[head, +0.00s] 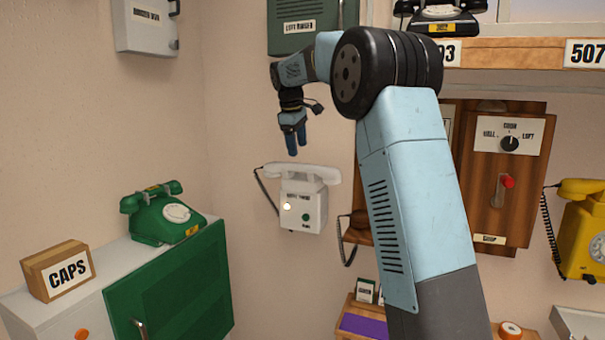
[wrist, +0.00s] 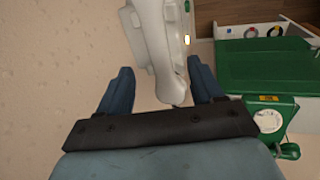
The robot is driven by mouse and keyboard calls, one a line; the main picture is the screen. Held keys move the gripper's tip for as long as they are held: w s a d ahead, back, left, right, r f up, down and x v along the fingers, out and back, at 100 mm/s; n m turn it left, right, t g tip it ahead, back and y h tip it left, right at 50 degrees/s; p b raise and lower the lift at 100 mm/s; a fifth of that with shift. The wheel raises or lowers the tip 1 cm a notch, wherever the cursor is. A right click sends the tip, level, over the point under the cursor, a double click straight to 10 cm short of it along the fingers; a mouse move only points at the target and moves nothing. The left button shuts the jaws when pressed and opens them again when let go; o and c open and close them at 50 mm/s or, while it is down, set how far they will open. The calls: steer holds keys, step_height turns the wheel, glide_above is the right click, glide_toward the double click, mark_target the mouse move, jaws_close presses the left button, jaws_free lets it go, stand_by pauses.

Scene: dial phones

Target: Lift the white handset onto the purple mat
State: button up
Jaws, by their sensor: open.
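The white handset (head: 302,173) rests across the top of the white wall phone (head: 304,208) in the head view. My gripper (head: 293,152) points down just above the handset, left of its middle. In the wrist view the handset (wrist: 156,45) runs down between the two open blue fingers, its near end nearer the right finger. I cannot tell whether they touch it. The purple mat (head: 363,326) lies on a small wooden stand at the bottom of the head view, partly hidden by my arm.
A green phone (head: 163,213) and a CAPS box (head: 57,270) stand on the cabinet at left. A brown handset (head: 352,229) hangs right of the white phone, partly behind my arm. A yellow phone (head: 583,229) hangs at far right. A small card (head: 365,290) stands behind the mat.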

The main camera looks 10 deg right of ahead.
mark_target(300, 164)
steer(key=shift+x, duration=4.4)
steer(key=shift+d, duration=0.1)
steer(key=c, duration=1.2)
